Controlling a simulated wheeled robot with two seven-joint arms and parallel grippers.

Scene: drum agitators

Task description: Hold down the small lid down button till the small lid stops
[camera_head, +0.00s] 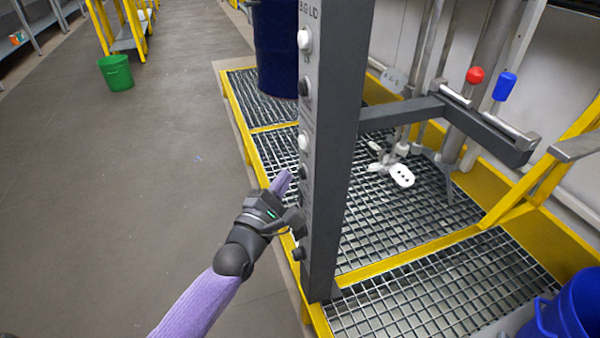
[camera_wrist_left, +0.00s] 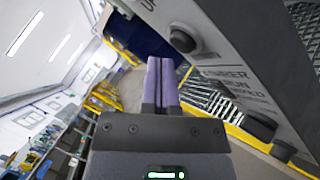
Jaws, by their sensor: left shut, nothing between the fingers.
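A tall grey control post (camera_head: 339,130) carries a column of round buttons on its left face. "BIG LID" is readable at its top; the labels lower down are too small to read. Below the upper pair of buttons are a white button (camera_head: 304,142) and a dark button (camera_head: 304,172); I cannot confirm by label which is small lid down. My left gripper (camera_head: 284,180) is shut and empty, its purple fingertips close beside the dark button. In the left wrist view the shut fingers (camera_wrist_left: 162,82) point past a round button (camera_wrist_left: 184,39); contact cannot be told. My right gripper is out of view.
The post stands at the edge of a yellow-framed grating platform (camera_head: 400,215). A blue drum (camera_head: 277,50) stands behind, a blue bucket (camera_head: 568,315) at bottom right.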

